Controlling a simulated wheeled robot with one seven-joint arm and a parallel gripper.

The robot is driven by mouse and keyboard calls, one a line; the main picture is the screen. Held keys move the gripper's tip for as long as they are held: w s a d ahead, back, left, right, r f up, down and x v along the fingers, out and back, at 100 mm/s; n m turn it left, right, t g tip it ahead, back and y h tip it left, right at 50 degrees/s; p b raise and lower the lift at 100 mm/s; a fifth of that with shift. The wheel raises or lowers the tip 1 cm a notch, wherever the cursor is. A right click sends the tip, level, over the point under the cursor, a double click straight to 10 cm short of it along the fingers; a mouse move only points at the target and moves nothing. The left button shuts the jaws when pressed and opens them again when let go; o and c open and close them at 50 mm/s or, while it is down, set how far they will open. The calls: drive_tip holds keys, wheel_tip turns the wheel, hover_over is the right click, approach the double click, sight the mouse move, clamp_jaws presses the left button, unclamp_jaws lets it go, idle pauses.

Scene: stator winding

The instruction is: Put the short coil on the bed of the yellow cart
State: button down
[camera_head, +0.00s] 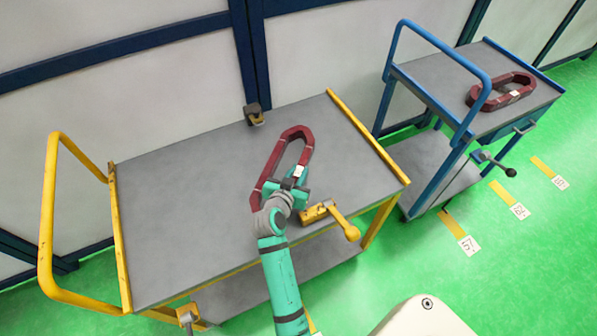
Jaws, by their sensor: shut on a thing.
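A dark red elongated ring-shaped coil (303,141) is over the grey bed of the yellow cart (180,200), towards its right half. My gripper (289,186) is shut on the coil's near side, at about its pale label. Whether the coil touches the bed or hangs just above it, I cannot tell. A second red coil (484,97) lies on the top of the blue cart (430,80) at the right.
A yellow lever clamp (335,215) sits on the yellow cart's near edge, just right of my wrist. A dark block (254,113) is at the far edge. The bed's left half is clear. Yellow handle rails (48,220) rise at the left.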

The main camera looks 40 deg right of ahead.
drive_tip(key=c, duration=1.5)
unclamp_jaws()
drive_tip(key=shift+c, duration=0.2)
drive_tip(key=shift+r, duration=0.1)
drive_tip(key=shift+s+a+r, duration=0.1)
drive_tip(key=shift+a+r, duration=0.05)
drive_tip(key=shift+a, duration=0.05)
drive_tip(key=v, duration=1.1)
drive_tip(key=shift+s+a+r, duration=0.1)
drive_tip(key=shift+a+r, duration=0.05)
drive_tip(key=shift+a, duration=0.05)
